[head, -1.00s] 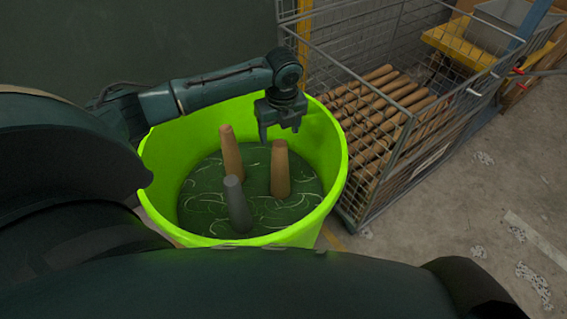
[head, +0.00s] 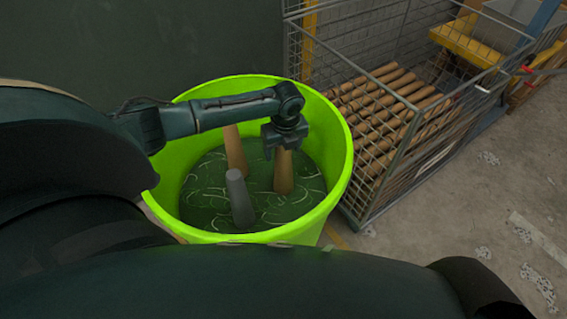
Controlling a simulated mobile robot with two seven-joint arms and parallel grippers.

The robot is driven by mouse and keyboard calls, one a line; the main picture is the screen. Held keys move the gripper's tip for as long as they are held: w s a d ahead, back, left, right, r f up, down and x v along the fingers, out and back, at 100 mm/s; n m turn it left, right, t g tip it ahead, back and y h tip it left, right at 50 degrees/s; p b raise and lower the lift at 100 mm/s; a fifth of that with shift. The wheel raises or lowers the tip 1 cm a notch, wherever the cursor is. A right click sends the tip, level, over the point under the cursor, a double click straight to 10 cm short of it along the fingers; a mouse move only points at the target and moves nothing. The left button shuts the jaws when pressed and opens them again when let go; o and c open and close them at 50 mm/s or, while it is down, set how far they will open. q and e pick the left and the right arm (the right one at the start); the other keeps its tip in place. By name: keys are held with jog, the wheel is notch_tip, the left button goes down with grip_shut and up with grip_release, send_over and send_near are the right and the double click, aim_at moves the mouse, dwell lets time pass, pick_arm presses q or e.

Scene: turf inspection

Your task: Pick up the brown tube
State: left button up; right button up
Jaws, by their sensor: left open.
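A brown tube (head: 284,174) stands upright in the right part of a bright green tub (head: 335,190). My left gripper (head: 284,150) is open over the top of this tube, and its fingers hide the tube's upper end. I cannot tell whether the fingers touch it. A second brown tube (head: 236,152) stands at the back left, partly hidden behind my left arm. A grey tube (head: 239,200) stands nearer the front. My right gripper is not in view.
The tub floor (head: 205,200) is dark green with pale curved marks. A wire cage (head: 408,150) holding several brown rolls (head: 375,100) stands close to the tub's right side. The concrete floor (head: 450,230) at the right is mostly clear.

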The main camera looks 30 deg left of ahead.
pick_arm(q)
jog(key=shift+c, duration=0.5)
jog(key=c, duration=1.2)
jog(key=shift+r, duration=0.15)
